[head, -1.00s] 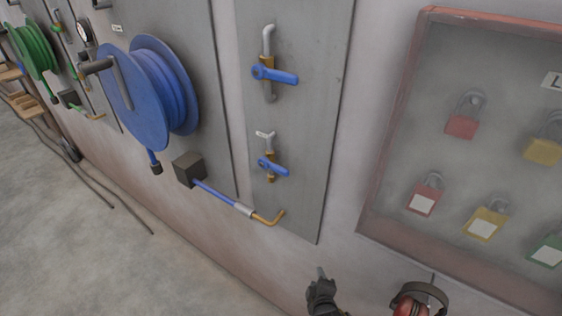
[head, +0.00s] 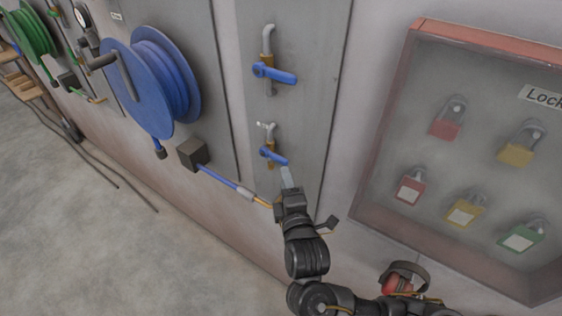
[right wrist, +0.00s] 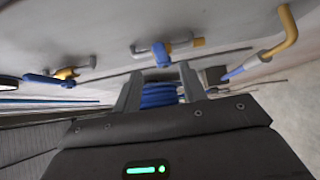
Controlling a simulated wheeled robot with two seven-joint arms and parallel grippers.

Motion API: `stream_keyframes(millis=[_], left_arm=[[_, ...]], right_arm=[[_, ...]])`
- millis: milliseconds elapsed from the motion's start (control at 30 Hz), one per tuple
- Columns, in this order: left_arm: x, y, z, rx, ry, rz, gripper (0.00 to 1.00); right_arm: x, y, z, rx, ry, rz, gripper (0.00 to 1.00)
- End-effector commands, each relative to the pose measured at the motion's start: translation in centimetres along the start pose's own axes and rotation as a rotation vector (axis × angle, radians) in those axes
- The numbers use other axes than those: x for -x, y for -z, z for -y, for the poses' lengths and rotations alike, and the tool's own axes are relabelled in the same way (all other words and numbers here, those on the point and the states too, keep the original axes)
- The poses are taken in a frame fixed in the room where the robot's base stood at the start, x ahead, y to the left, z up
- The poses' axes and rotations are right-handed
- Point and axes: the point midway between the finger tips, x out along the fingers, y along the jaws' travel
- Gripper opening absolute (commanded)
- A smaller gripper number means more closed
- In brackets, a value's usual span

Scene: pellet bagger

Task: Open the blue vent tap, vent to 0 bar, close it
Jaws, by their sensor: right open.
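Two blue-handled taps are on the grey panel. The lower, smaller tap (head: 272,154) has a brass body, and its handle slants down to the right. The upper tap (head: 274,73) has a larger handle, lying nearly level. Which one is the vent tap is not marked. My right gripper (head: 287,174) is open and empty, just below the lower tap's handle. In the right wrist view, the lower tap's handle (right wrist: 161,54) shows just beyond and between the fingertips (right wrist: 159,71), apparently not gripped. The upper tap (right wrist: 50,80) is to the left there. My left gripper is out of view.
A blue hose reel (head: 150,85) is left of the panel. A hose with a brass elbow (head: 262,201) runs below the lower tap. A lockout cabinet (head: 385,130) with several padlocks is at right, with ear defenders (head: 402,278) below. A gauge (head: 82,16) at upper left is unreadable.

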Motion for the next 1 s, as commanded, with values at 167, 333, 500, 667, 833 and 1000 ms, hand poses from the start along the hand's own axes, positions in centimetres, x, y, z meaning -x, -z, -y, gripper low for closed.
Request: stream_keyframes(millis=[167, 333, 500, 667, 833, 1000], left_arm=[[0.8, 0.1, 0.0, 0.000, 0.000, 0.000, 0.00], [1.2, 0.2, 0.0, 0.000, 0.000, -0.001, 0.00], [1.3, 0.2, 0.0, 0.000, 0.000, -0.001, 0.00], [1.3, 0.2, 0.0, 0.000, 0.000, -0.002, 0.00], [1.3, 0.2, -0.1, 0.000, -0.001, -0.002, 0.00], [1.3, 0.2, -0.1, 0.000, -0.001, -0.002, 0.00]], right_arm=[[-3.6, -0.1, -0.3, 0.007, -0.003, 0.002, 0.42], [-5.9, 0.0, -0.2, 0.004, -0.001, 0.001, 0.42], [-7.0, 0.0, -0.1, 0.002, 0.000, 0.000, 0.42], [-7.2, 0.0, 0.0, 0.000, 0.001, 0.000, 0.42], [-7.2, 0.0, 0.0, -0.001, 0.001, 0.000, 0.38], [-7.2, 0.0, 0.0, 0.000, 0.001, 0.001, 0.16]])
